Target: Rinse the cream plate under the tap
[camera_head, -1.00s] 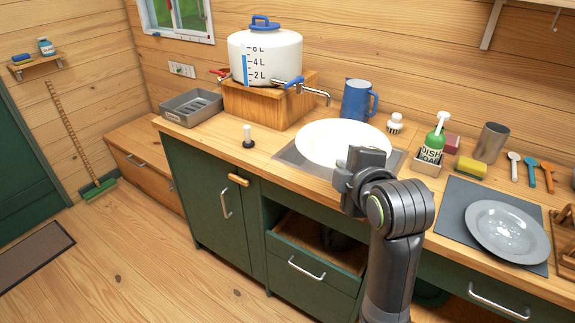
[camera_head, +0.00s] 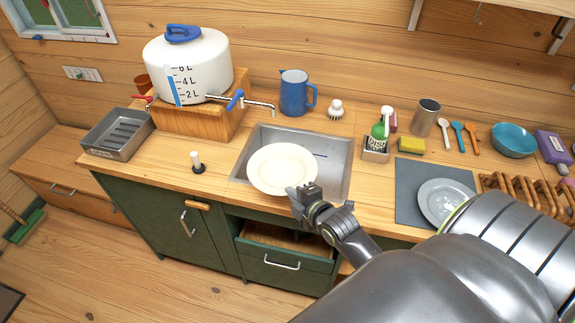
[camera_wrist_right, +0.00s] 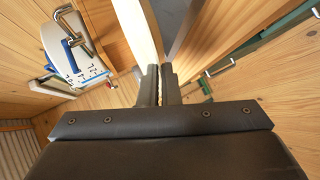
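The cream plate (camera_head: 282,168) is over the front left part of the metal sink (camera_head: 335,165), tilted with its face showing. My right gripper (camera_head: 302,193) is shut on the plate's near rim. In the right wrist view, the plate (camera_wrist_right: 141,32) shows edge-on, running down between the fingers (camera_wrist_right: 159,85). The tap (camera_head: 262,104) with a blue lever comes from the white water tank (camera_head: 188,68) on a wooden box. My left gripper is not in view.
A blue jug (camera_head: 294,95) and a brush (camera_head: 336,108) stand behind the sink. Dish soap (camera_head: 379,132) and a sponge (camera_head: 411,145) are to its right. A grey plate (camera_head: 443,201) lies on a dark mat. A small white-topped stopper (camera_head: 197,162) stands left of the sink.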

